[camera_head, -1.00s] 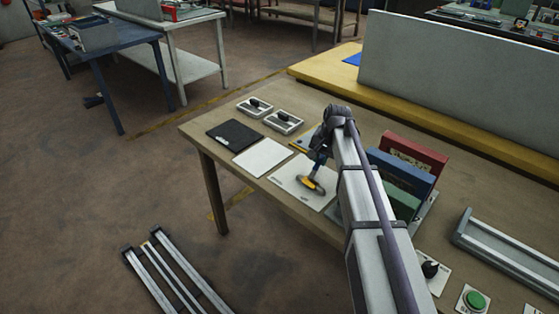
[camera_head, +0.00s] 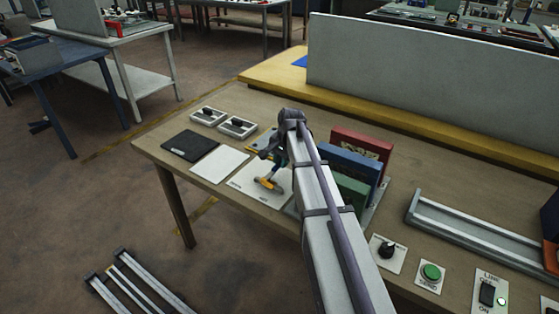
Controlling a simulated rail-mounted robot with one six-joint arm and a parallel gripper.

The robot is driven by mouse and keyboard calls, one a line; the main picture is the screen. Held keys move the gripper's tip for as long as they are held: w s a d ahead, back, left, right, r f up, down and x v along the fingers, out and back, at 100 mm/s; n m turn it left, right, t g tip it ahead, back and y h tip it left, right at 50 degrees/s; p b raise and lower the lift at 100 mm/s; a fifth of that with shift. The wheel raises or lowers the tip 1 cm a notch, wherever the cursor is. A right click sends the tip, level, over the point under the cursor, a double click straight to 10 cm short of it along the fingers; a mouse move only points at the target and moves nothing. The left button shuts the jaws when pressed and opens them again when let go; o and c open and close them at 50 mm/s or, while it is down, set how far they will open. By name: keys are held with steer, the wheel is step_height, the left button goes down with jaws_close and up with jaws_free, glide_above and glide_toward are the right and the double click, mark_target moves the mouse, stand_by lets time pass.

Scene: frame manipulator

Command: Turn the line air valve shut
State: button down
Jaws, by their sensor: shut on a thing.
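The valve handle (camera_head: 268,184) is an orange bar with grey ends, lying over a white plate (camera_head: 245,189) near the table's front-left edge. The plate has small dark lettering along its front edge, too small to read. My arm reaches over the table and bends down at its wrist. My gripper (camera_head: 274,178) is above the plate, shut on the handle; its fingertips are small and partly blended with the handle. The handle's long side runs roughly along the plate's front edge. Part of the plate's right side is hidden by my arm.
Red, blue and green upright binders (camera_head: 345,165) stand close right of my arm. A blank white sheet (camera_head: 219,164), a black pad (camera_head: 190,145) and two switch boxes (camera_head: 237,127) lie to the left. A knob (camera_head: 387,250), green button (camera_head: 431,272) and line switch (camera_head: 487,293) sit front right.

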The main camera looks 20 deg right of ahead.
steer(key=c, duration=1)
jaws_free()
steer(key=shift+c, duration=0.2)
step_height(320, 180, up, 11)
steer(key=s+d+p, duration=0.1)
steer(key=s+p, duration=0.1)
steer(key=p, duration=0.8)
steer(key=shift+f+p, duration=0.2)
steer(key=shift+p, duration=0.15)
steer(key=shift+d, duration=0.1)
steer(key=s+a+n+g, duration=0.1)
steer(key=s+a+n, duration=0.4)
steer(key=s+a, duration=0.3)
steer(key=s+a+n+h, duration=0.1)
steer(key=s+a+n, duration=0.5)
steer(key=s, duration=0.8)
steer(key=shift+a+f+g, duration=0.2)
steer(key=shift+a+g, duration=0.2)
steer(key=shift+a, duration=0.55)
